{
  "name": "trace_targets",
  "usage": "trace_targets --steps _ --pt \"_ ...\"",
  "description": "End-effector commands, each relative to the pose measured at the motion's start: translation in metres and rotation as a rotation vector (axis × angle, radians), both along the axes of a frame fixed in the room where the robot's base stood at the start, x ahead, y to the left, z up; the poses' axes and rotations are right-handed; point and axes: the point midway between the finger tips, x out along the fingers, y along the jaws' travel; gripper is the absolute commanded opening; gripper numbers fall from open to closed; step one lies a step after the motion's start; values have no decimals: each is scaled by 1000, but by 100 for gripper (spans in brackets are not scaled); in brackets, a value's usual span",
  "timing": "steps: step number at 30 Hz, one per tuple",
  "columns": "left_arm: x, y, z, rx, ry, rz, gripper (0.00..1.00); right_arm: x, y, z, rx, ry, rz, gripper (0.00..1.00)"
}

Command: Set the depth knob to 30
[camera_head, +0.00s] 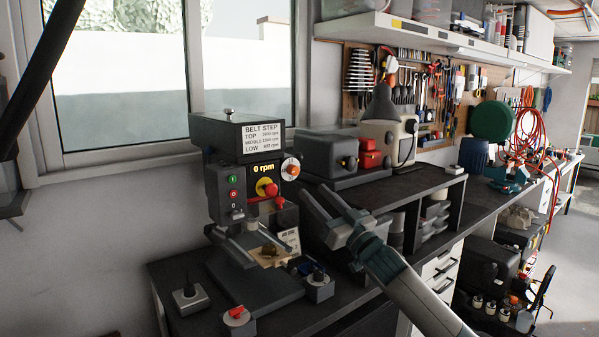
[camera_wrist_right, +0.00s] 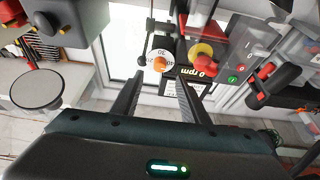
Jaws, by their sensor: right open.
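The depth knob (camera_head: 291,167) is a white round dial with an orange centre, on the right side of the dark drill press (camera_head: 231,180). In the right wrist view the dial (camera_wrist_right: 152,56) appears upside down beyond the fingers; its marks are too small to read surely. My right gripper (camera_head: 305,205) is open and empty, below and to the right of the dial in the head view. In the wrist view its two fingers (camera_wrist_right: 160,80) point toward the dial, apart from it. My left gripper cannot be made out.
A yellow and red stop knob (camera_head: 266,188) sits left of the dial, under a "0 rpm" display (camera_head: 264,168). A red-tipped switch box (camera_head: 237,316) stands in front. A grey box (camera_head: 328,152) stands right of the press.

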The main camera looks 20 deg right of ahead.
Motion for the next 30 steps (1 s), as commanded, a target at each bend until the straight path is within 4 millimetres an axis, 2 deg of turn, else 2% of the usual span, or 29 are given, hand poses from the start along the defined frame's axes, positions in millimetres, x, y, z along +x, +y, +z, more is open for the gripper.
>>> trace_targets --steps 1,6,14,19,29,30 --pt "1 0 8 -1 -3 0 0 9 3 8 2 0 -1 41" --pt "5 -1 20 -2 -10 0 0 35 12 19 1 -1 0 41" --pt "5 -1 31 -2 -11 -1 0 64 23 30 2 1 0 41" --pt "4 -2 34 -3 -9 -2 0 72 26 32 1 0 0 41" --pt "3 -2 33 -2 -7 -2 0 73 27 32 0 0 0 41" --pt "3 -2 33 -2 -7 -2 0 73 27 32 0 0 0 36"
